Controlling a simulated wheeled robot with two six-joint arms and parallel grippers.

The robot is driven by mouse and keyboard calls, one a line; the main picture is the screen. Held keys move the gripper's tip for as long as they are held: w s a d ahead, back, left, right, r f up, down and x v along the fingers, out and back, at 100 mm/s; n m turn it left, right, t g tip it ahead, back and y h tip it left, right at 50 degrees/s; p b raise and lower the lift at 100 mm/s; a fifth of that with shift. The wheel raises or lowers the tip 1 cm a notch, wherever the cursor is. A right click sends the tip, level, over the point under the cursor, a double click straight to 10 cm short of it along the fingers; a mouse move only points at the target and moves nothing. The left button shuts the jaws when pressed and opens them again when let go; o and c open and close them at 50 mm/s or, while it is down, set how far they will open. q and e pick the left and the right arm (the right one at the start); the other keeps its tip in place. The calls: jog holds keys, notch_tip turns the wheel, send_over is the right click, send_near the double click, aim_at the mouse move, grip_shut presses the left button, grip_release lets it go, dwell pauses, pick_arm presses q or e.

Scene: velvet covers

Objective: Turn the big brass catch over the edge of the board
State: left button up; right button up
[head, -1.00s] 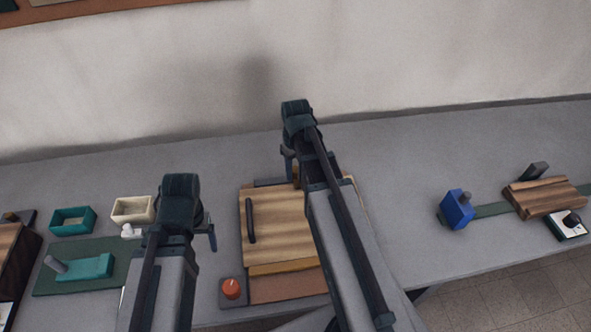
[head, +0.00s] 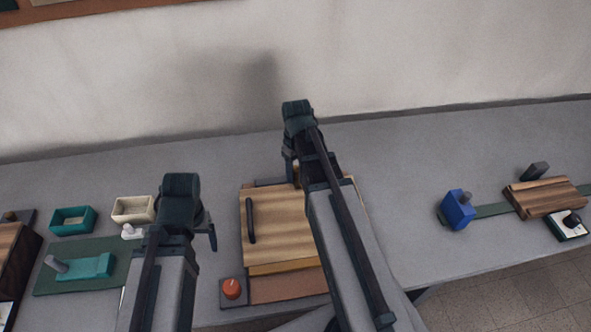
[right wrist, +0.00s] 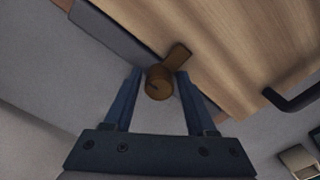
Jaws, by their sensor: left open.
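The brass catch (right wrist: 160,82) shows in the right wrist view, with a round knob and a flat arm. It sits by the board's edge, and its arm points onto the light wooden board (right wrist: 240,45), appearing to overlap the edge. My right gripper (right wrist: 160,78) is open, its fingers on either side of the knob with gaps showing. In the head view the right gripper (head: 291,167) is at the board's far edge and mostly hides the catch. The board (head: 275,222) has a black handle (head: 251,220). My left gripper (head: 212,236) is open and empty, left of the board.
An orange-red knob (head: 232,288) is at the board's front left. A teal tray (head: 72,220), a cream tray (head: 133,209) and a green mat (head: 55,284) lie left. A blue block (head: 457,209) and a wooden block (head: 545,197) are right. The table between is clear.

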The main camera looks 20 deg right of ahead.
aim_at(296, 170)
jog(key=shift+o, duration=0.8)
jog(key=shift+w, duration=0.1)
jog(key=shift+r, duration=0.1)
pick_arm(q)
jog(key=shift+r, duration=0.2)
pick_arm(e)
jog(key=shift+r, duration=0.15)
pick_arm(q)
notch_tip(296, 170, up, 13)
jog(key=p, duration=1.3)
jog(key=shift+r+p, duration=0.2)
jog(key=shift+p, duration=0.2)
pick_arm(e)
notch_tip(296, 170, up, 13)
jog(key=shift+r, duration=0.2)
